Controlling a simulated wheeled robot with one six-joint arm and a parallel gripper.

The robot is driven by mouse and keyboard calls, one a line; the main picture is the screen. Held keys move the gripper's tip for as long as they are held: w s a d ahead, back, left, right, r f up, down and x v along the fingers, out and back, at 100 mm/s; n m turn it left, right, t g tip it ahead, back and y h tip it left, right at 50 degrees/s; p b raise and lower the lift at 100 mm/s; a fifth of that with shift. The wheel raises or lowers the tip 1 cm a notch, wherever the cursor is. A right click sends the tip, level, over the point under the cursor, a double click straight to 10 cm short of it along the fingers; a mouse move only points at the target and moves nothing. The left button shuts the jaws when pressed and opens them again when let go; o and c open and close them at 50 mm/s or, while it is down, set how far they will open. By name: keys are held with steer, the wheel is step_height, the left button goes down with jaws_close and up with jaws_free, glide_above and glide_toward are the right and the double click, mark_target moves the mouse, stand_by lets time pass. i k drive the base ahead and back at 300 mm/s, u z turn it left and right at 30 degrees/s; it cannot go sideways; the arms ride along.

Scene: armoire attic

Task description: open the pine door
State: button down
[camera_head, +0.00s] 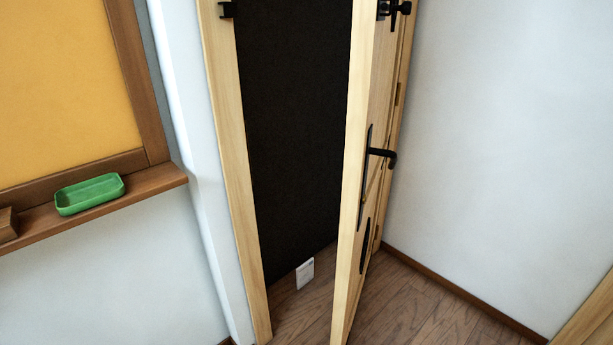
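The pine door (353,203) stands partly open, swung out towards me, and I see it nearly edge-on. Its hinge side is at the right, close to the white wall. A black lever handle (381,153) on a long black plate sits on its right-hand face. A black bolt (394,8) is near the top of the picture on the same face. The pine frame post (233,172) stands at the left of the opening, with a black catch (226,10) near the top. The opening behind shows a dark surface. My gripper is not in view.
A white card-like item (305,273) is low in the opening. A wooden ledge (150,183) with a green tray (90,194) sticks out at the left, under a yellow board (60,90). A white wall (510,130) is at the right. Wooden floor (420,300) shows below.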

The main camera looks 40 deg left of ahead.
mark_target(377, 41)
steer(key=u, duration=1.55)
